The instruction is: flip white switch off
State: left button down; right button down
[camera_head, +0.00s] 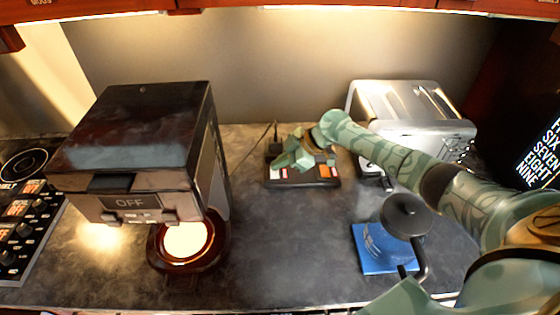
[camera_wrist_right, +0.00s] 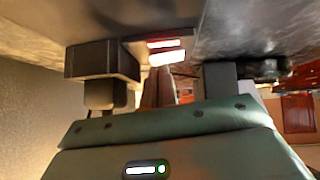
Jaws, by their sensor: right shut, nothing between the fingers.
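A dark power strip (camera_head: 304,184) lies on the counter between the black machine and the toaster, with red and orange switches on top. In the right wrist view, a bright white switch (camera_wrist_right: 168,58) sits just beside a red lit switch (camera_wrist_right: 165,43). My right gripper (camera_head: 290,160) is over the left part of the strip and hides some of it. Its fingers (camera_wrist_right: 160,78) are shut and empty, with their tips close to the white switch; I cannot tell whether they touch it. The switch's tilt is unclear. My left gripper is out of view.
A black machine (camera_head: 140,150) marked OFF, with a glowing round plate, stands at left. A silver toaster (camera_head: 410,105) stands behind my right arm. A switch panel (camera_head: 25,225) is at far left.

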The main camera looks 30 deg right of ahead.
jog(key=shift+f+b, duration=0.3)
jog(key=shift+b, duration=0.2)
jog(key=shift+s, duration=0.1)
jog(key=shift+s+a+r+p, duration=0.1)
jog(key=shift+s+a+p, duration=0.2)
jog(key=shift+p, duration=0.4)
jog(key=shift+s, duration=0.35)
jog(key=shift+w, duration=0.1)
